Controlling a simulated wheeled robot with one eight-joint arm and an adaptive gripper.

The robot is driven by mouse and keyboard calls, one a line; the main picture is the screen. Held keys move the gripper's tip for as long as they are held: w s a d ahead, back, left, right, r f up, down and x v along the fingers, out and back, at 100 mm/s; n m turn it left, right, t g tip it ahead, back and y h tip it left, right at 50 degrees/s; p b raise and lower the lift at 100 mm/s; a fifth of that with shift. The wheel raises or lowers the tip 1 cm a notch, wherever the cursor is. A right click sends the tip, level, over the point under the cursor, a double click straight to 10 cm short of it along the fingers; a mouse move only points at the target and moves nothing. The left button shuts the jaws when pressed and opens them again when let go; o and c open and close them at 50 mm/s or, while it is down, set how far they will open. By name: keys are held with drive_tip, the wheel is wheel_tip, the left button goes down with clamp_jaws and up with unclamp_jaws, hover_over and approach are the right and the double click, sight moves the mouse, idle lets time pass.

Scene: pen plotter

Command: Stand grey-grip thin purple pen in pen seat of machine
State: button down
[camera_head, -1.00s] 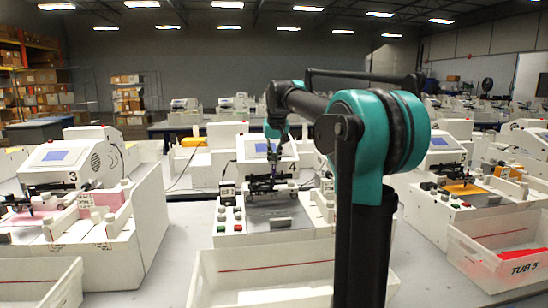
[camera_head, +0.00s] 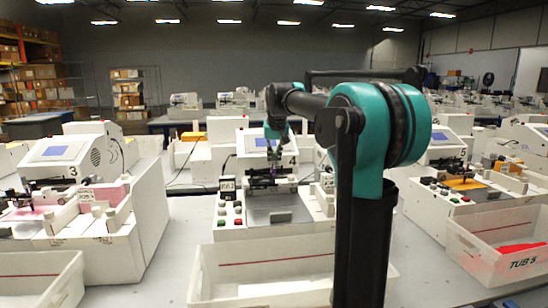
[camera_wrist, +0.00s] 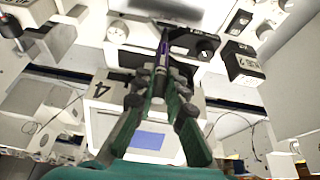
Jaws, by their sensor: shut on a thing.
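My gripper (camera_head: 274,153) is over the middle machine (camera_head: 232,176), marked 4, and is shut on the thin purple pen (camera_head: 273,172). In the wrist view the gripper (camera_wrist: 162,78) has its fingers closed together, with the purple pen (camera_wrist: 164,47) sticking out past their tips. The pen looks close to upright, its lower end at the dark carriage (camera_head: 258,183) of the machine. The pen seat is too small and covered to make out, so I cannot tell whether the pen tip is in it. The pen's grey grip is not clear.
A white tub (camera_head: 262,283) stands in front of machine 4. Machine 3 (camera_head: 62,155) is at left, and another machine (camera_head: 445,150) with a tub (camera_head: 505,252) marked TUB 5 at right. A small black labelled block (camera_head: 227,186) stands left of the carriage.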

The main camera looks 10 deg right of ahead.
sight(274, 171)
drive_tip(key=shift+f, duration=2.55)
drive_tip(key=c, duration=1.5)
unclamp_jaws()
drive_tip(key=shift+r, duration=0.1)
drive_tip(key=v, duration=1.2)
